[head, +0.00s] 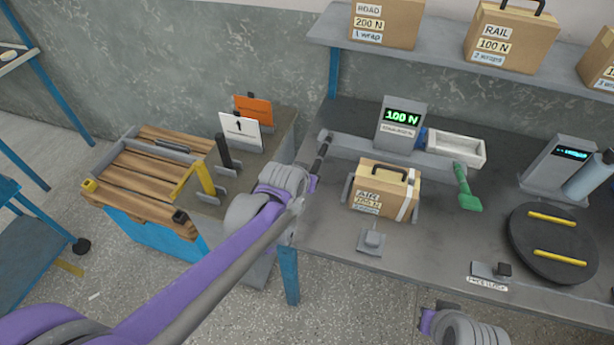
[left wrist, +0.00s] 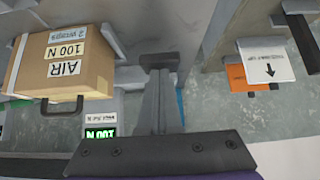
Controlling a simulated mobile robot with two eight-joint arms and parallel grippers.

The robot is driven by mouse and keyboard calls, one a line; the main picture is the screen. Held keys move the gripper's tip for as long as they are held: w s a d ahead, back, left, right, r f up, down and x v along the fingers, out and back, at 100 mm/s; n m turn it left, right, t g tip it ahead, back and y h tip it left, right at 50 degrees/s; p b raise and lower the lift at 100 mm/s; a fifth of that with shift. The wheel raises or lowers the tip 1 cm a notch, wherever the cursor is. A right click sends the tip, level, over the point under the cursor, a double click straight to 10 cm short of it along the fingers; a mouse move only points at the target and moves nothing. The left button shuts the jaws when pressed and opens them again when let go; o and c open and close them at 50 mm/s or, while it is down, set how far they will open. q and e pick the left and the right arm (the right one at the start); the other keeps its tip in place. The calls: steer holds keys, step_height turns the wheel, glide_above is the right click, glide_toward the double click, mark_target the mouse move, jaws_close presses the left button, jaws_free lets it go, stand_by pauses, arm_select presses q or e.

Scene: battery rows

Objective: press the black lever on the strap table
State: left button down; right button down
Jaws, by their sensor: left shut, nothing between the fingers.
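My left gripper (head: 319,158) is over the left end of the grey strap table (head: 330,225), left of the cardboard AIR box (head: 385,188). Its fingers (left wrist: 156,98) are shut and empty in the left wrist view. A dark block shows at their tips there; I cannot tell if it is part of the fingers or the lever. No black lever is clearly visible on this table beside the gripper. A black upright post (head: 223,152) stands on the bench to the left, apart from the gripper. My right gripper is out of view; only part of that arm shows at the bottom.
A black turntable (head: 552,243) is at right. A slatted pallet (head: 150,170) is left.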

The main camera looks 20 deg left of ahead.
arm_select(q)
steer(key=v, duration=1)
steer(key=shift+s+r, duration=0.25)
steer(key=shift+s, duration=0.1)
steer(key=s+a+f+g, duration=0.1)
steer(key=s+f, duration=0.3)
steer(key=s, duration=0.4)
steer(key=s+a+f+g, duration=0.1)
steer(key=s+f+g, duration=0.1)
steer(key=s+f, duration=0.3)
steer(key=s, duration=0.4)
steer(key=shift+a, duration=0.25)
